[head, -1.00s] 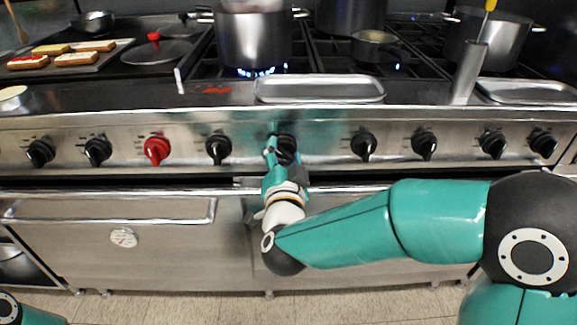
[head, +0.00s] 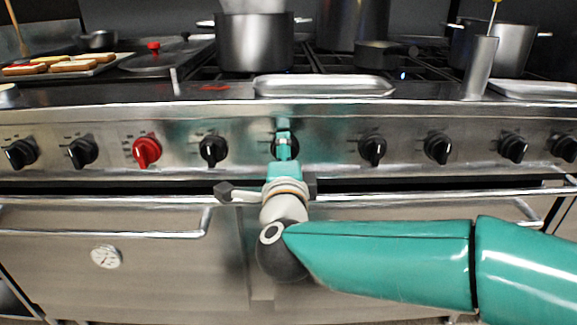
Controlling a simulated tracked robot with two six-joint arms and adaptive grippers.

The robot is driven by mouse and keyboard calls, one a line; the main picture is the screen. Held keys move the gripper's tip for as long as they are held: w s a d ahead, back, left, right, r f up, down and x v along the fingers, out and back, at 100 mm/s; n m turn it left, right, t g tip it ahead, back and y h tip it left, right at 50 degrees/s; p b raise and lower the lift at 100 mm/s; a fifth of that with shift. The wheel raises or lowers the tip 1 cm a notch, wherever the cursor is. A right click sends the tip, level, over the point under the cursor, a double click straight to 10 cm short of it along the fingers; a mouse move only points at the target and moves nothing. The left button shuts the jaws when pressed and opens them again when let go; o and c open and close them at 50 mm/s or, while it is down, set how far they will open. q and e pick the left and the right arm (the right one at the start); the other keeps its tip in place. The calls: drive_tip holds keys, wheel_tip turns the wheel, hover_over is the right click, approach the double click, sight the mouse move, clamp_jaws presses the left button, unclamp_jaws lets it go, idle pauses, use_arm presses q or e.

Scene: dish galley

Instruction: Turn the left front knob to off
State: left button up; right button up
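The knob at the middle of the stove's front panel (head: 294,148) is black and mostly hidden behind my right gripper (head: 284,143). That gripper reaches it from the front, with its fingers seen edge-on and closed on the knob. The knob's pointer is covered, so its setting cannot be read. A large steel pot (head: 255,43) stands on the front burner above, and no flame shows under it. My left gripper is out of view.
Several black knobs and a red knob (head: 147,151) line the panel on both sides. Oven door handles (head: 110,234) stick out below. A steel tray (head: 323,87) lies on the front ledge. A small blue flame (head: 403,75) shows at the right.

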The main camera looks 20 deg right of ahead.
drive_tip(key=shift+f+m, duration=0.2)
drive_tip(key=shift+m, duration=0.2)
drive_tip(key=o, duration=1.2)
drive_tip(key=shift+w, duration=0.15)
drive_tip(key=shift+o, duration=0.2)
drive_tip(key=shift+r, duration=0.1)
drive_tip(key=v, duration=1.2)
